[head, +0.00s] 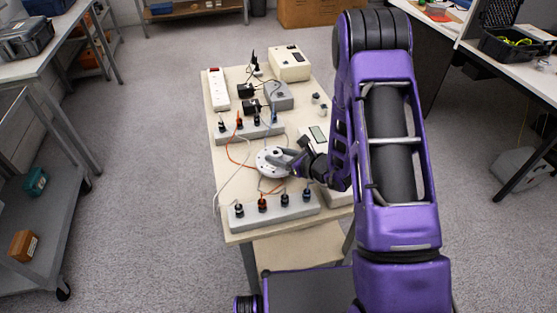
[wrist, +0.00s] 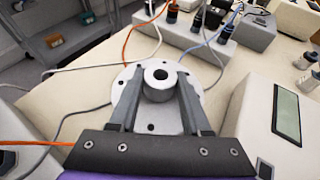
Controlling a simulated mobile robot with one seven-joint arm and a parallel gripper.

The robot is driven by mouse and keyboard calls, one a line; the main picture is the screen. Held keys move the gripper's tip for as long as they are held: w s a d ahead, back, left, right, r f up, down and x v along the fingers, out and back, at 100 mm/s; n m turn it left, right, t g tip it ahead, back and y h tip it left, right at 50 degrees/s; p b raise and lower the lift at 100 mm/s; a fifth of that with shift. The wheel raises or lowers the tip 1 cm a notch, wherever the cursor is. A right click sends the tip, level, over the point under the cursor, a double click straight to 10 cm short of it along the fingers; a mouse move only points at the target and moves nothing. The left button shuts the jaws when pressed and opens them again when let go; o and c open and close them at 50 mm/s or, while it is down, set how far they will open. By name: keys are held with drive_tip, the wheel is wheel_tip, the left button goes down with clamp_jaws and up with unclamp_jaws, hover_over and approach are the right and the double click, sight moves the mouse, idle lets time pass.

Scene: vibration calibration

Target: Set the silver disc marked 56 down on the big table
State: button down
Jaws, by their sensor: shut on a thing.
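The silver disc (head: 270,161) is a flat round plate with holes and a raised hub. My gripper (head: 291,157) reaches it from the right. In the wrist view my gripper (wrist: 158,100) has its two fingers closed on the sides of the hub of the disc (wrist: 160,75). The marking 56 cannot be read. The disc is over a pale wooden table (head: 335,215), between two grey socket blocks; I cannot tell whether it touches the top. Which table is the big one is not clear from the views.
A grey block with knobs (head: 273,211) lies in front of the disc, another (head: 250,130) behind it. A box with a display (wrist: 275,115) stands close on the right. Orange and grey cables run around the disc. Other benches stand left and right (head: 520,80).

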drive_tip(key=shift+f, duration=1.15)
drive_tip(key=shift+f, duration=0.1)
drive_tip(key=shift+f+b, duration=0.1)
drive_tip(key=shift+b, duration=0.2)
drive_tip(key=shift+c, duration=1.8)
unclamp_jaws()
